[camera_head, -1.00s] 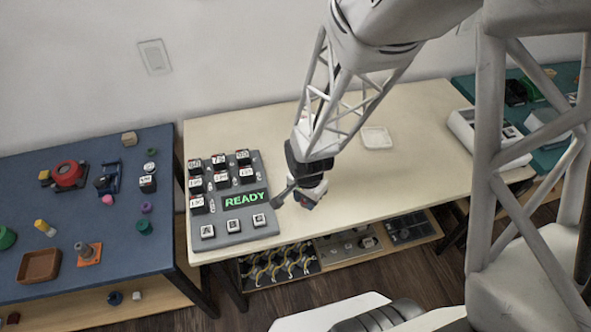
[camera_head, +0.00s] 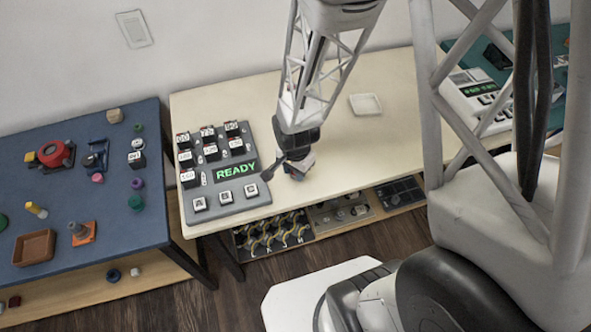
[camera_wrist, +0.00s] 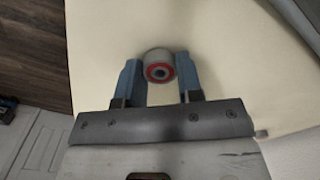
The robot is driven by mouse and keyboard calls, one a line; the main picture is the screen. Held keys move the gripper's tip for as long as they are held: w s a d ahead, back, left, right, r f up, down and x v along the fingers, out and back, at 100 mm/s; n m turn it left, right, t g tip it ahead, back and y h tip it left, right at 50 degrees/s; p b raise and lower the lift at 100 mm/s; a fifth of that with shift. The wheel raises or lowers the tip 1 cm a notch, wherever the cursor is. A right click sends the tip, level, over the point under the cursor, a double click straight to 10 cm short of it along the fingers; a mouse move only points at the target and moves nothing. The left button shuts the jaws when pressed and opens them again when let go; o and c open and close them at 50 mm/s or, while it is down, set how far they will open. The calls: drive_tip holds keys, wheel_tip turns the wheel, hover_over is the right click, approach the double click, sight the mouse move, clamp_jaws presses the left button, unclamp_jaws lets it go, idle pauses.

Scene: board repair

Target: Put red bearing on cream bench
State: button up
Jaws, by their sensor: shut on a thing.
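My gripper (camera_wrist: 160,78) is shut on the red bearing (camera_wrist: 158,71), a short light-grey roller with a red ring and dark centre, between its two blue fingers in the wrist view. The cream bench (camera_head: 370,140) fills most of the wrist view (camera_wrist: 225,60) behind the bearing. In the head view my gripper (camera_head: 299,172) hangs over the front part of the cream bench, just right of the grey panel. The bearing is too small to make out there. I cannot tell whether it touches the bench top.
The grey panel (camera_head: 226,211) with several black-and-white blocks and a lit READY sign stands at the bench's left. A white dish (camera_head: 365,104) lies farther back. A blue table (camera_head: 80,190) with several parts is at left. The bench is clear between dish and front edge.

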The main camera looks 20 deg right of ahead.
drive_tip(key=shift+f, duration=0.3)
drive_tip(key=o, duration=0.9)
drive_tip(key=shift+r, duration=0.1)
drive_tip(key=shift+r, duration=6.05)
drive_tip(key=shift+r, duration=0.1)
